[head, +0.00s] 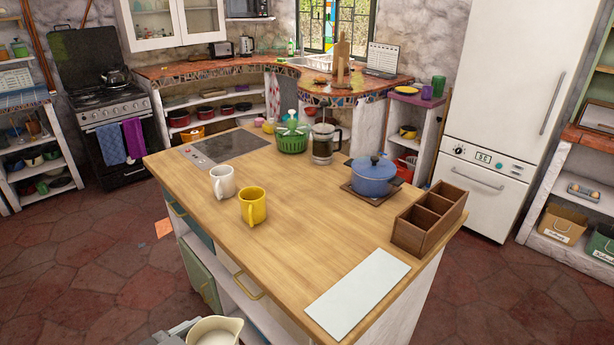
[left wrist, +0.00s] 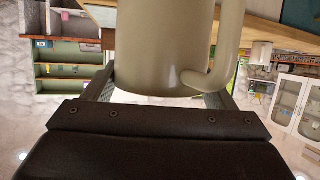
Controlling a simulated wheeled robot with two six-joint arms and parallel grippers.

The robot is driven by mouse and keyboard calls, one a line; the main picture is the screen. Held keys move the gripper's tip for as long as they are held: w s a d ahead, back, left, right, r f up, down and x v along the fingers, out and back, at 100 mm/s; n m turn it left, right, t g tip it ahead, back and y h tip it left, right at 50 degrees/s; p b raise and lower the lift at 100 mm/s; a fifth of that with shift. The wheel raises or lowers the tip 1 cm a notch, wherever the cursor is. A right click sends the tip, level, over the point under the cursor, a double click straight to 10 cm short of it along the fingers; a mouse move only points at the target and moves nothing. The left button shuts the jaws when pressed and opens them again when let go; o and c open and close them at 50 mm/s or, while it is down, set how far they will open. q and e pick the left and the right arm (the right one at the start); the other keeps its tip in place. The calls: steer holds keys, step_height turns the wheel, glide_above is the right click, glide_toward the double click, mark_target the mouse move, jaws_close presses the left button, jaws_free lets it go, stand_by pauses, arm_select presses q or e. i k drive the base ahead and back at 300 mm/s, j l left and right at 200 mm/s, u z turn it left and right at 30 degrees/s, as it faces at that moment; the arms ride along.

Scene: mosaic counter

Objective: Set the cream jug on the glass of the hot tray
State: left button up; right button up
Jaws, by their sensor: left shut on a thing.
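The cream jug (head: 214,332) is at the bottom edge of the head view, off the counter's near left side and cut off by the frame. My left gripper (head: 180,334) is beside it, mostly out of frame. In the left wrist view the jug (left wrist: 165,45) stands between the two fingers of my left gripper (left wrist: 158,92), which is shut on its body; its handle is at the right. The hot tray (head: 203,159) lies at the far left of the wooden counter, with a dark glass top (head: 235,144) that is bare. My right gripper is out of view.
A white mug (head: 222,183) and a yellow mug (head: 252,206) stand between the jug and the hot tray. A green basket (head: 292,140), French press (head: 323,144), blue pot (head: 373,176), wooden box (head: 428,220) and white board (head: 358,292) are further right. The counter's middle is clear.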

mark_target(225, 148)
steer(key=i+j+z, duration=0.15)
steer(key=j, duration=0.3)
steer(key=i+j+z, duration=0.15)
steer(key=j, duration=0.35)
steer(key=i+j+z, duration=0.15)
steer(key=j, duration=0.3)
steer(key=j+z, duration=0.1)
steer(key=j, duration=0.4)
steer(key=i+j+z, duration=0.1)
steer(key=j, duration=0.2)
steer(key=i+j+z, duration=0.1)
steer(key=i+j, duration=0.15)
steer(key=i+j+z, duration=0.15)
steer(key=j, duration=0.2)
steer(key=i+j+z, duration=0.1)
steer(key=j, duration=0.25)
steer(key=i+j+z, duration=0.1)
steer(key=j, duration=0.25)
steer(key=i+j, duration=0.45)
steer(key=j, duration=0.15)
